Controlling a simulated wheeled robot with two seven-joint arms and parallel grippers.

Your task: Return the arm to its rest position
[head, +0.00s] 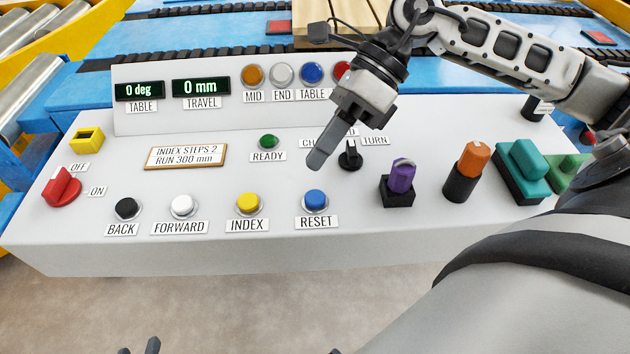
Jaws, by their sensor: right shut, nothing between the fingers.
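My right arm comes in from the upper right over the console. My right gripper (317,160) is shut and empty, pointing down and left above the panel between the green READY button (268,142) and the black selector knob (350,155). It hides part of the label beside that knob. Dark tips that look like my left gripper (140,347) barely show at the bottom edge, left of centre; most of it is out of frame.
The grey console (90,240) carries a red OFF/ON switch (62,187), BACK, FORWARD, INDEX and blue RESET (315,201) buttons, and purple (402,176) and orange (473,158) knobs. Displays read 0 deg (139,90) and 0 mm (201,87). A blue conveyor (190,38) lies behind.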

